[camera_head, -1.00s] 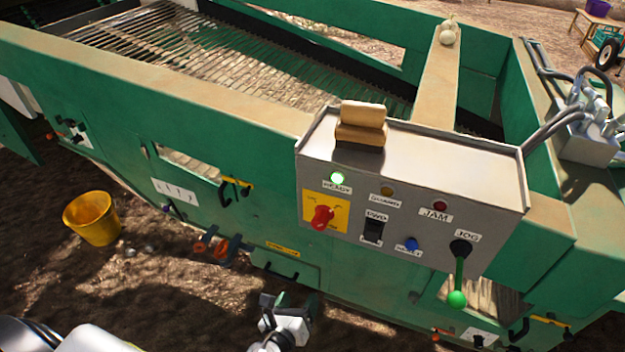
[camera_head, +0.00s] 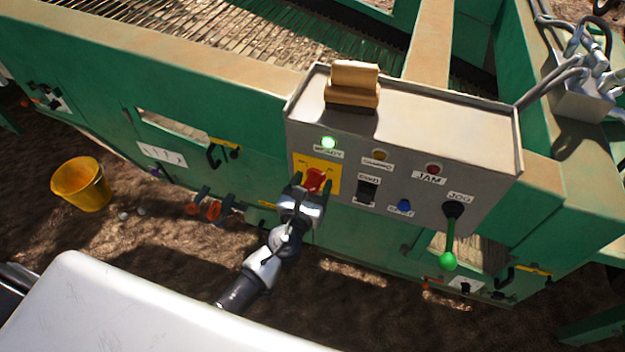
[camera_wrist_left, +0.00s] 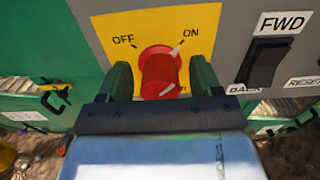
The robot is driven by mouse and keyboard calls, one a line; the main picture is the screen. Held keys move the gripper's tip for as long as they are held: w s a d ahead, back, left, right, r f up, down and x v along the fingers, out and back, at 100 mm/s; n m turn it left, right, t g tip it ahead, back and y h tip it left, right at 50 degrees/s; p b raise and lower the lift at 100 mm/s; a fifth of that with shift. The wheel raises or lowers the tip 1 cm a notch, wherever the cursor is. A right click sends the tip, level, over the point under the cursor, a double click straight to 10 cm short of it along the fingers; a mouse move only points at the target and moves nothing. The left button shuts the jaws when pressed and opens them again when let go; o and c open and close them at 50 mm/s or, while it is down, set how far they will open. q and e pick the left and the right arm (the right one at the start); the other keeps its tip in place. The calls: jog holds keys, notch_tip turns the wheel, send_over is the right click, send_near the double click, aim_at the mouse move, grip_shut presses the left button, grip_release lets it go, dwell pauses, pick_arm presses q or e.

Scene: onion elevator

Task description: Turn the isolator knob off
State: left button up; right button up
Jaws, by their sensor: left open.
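The red isolator knob (camera_head: 316,179) sits on a yellow plate (camera_head: 333,187) at the left of the grey control panel (camera_head: 415,187). In the left wrist view the red knob (camera_wrist_left: 160,73) shows a white mark at its upper right, towards the ON label; OFF is at upper left. My left gripper (camera_head: 311,185) is open at the knob. In the wrist view its two dark green fingers (camera_wrist_left: 161,80) stand either side of the knob, with small gaps visible. The fingertips' depth against the plate is hard to tell. My right gripper is not in view.
A green READY lamp (camera_head: 328,143) is lit above the plate. A black FWD rocker switch (camera_head: 367,192), a blue button (camera_head: 404,205) and a green-ended JOG lever (camera_head: 448,260) are to the right. A wooden block (camera_head: 352,84) rests on the panel box. A yellow bucket (camera_head: 81,184) stands on the ground at left.

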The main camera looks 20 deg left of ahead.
pick_arm(q)
jog(key=shift+w, duration=0.25)
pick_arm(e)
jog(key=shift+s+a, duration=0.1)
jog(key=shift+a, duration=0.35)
pick_arm(q)
jog(key=c, duration=0.9)
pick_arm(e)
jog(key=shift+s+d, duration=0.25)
